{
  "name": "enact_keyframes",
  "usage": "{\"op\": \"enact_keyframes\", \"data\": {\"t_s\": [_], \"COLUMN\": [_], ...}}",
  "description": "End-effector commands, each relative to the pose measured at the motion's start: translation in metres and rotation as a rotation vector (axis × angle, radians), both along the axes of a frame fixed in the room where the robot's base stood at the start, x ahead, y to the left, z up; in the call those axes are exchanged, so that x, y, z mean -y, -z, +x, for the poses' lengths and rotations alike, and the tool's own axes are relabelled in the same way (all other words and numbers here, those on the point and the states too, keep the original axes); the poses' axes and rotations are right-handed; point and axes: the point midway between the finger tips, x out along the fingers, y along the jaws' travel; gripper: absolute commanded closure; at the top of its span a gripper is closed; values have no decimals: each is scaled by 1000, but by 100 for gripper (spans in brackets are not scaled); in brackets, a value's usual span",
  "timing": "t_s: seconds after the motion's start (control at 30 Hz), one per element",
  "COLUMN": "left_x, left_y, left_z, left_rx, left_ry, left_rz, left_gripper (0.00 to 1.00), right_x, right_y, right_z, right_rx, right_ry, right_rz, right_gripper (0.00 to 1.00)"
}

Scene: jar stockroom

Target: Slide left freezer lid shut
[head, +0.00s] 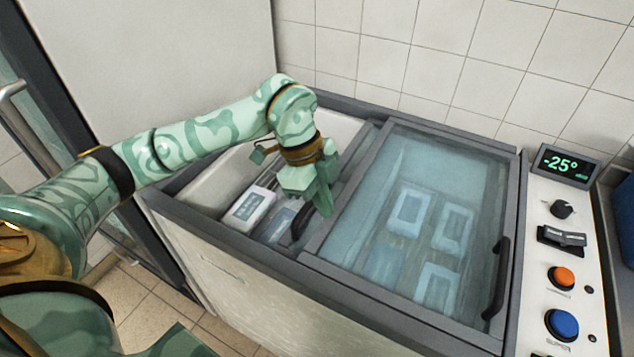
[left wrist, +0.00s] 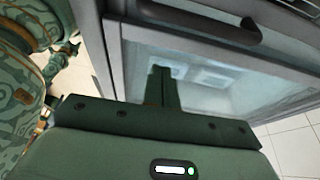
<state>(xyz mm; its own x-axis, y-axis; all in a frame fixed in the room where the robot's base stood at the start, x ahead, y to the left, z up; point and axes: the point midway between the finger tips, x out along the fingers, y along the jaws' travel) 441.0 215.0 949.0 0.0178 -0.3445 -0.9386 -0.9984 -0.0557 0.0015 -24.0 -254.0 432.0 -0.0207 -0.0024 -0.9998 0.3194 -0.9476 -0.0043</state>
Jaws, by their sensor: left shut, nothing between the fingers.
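The chest freezer (head: 235,279) has its left part open, showing the pale inner wall and white-labelled packs (head: 249,209). The left lid shows as a grey frame strip (head: 352,160) beside the right lid, most of it apparently under that lid. Its dark curved handle (head: 297,224) is partly hidden by my left gripper (head: 323,207). A dark handle (left wrist: 205,21) on a grey frame also shows in the left wrist view. My left gripper is shut and empty, fingers pointing down by the handle; I cannot tell if they touch it. My right gripper is not in view.
The right glass lid (head: 420,225) covers the right part, with frosted packs beneath and a dark handle (head: 497,278) at its right. A control panel (head: 562,240) with a -25° display (head: 565,166) stands at the right. A tiled wall (head: 450,60) closes off the back.

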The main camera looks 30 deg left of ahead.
Motion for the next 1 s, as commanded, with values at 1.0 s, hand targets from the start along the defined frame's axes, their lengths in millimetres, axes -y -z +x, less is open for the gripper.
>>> {"op": "enact_keyframes", "data": {"t_s": [1.0], "left_x": [-42], "left_y": [28], "left_z": [-3], "left_rx": [0], "left_ry": [-1], "left_rz": [1], "left_gripper": [100], "right_x": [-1], "right_y": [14], "right_z": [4], "right_rx": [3], "right_ry": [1], "right_rz": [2], "right_gripper": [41]}}
